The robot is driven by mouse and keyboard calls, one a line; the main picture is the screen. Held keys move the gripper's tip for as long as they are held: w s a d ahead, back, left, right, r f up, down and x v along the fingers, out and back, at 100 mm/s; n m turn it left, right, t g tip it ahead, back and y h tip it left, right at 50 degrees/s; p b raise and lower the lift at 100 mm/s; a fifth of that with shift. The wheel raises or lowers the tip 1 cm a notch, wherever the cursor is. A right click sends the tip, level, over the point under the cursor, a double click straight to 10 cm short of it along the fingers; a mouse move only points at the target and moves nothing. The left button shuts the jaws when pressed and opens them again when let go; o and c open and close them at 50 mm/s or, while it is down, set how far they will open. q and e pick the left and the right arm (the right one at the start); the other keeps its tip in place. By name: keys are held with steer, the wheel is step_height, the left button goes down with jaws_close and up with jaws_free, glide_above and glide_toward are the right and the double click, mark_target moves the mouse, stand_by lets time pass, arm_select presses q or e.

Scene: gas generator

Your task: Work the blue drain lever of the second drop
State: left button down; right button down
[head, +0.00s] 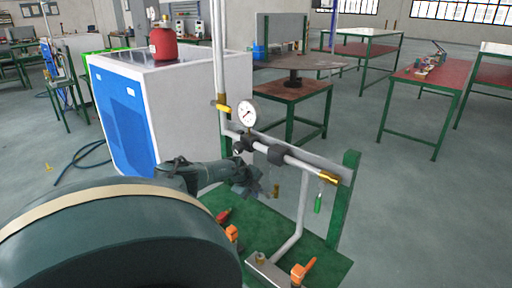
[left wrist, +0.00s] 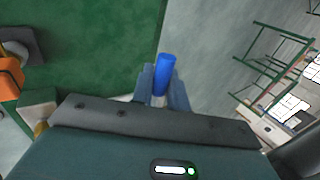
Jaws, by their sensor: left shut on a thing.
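A blue lever (left wrist: 166,70) stands between the fingers of my left gripper (left wrist: 164,90) in the left wrist view. The fingers are shut on it, and its rounded blue end sticks out past them. In the head view my left gripper (head: 256,190) is just below the pipe (head: 300,164), beside a brass fitting (head: 276,190). The blue lever is hidden there by the gripper. A green handle (head: 318,203) hangs under the brass right end of the pipe. My right gripper is in neither view.
A pressure gauge (head: 247,114) stands over the pipe. Orange handles (head: 303,270) and a red handle (head: 223,215) are low over the green bench (head: 325,258). A green post (head: 345,195) stands at the right. A white and blue cabinet (head: 125,110) is behind left.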

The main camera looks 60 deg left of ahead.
arm_select(q)
steer(key=c, duration=1.5)
jaws_free()
steer(key=shift+o, duration=0.3)
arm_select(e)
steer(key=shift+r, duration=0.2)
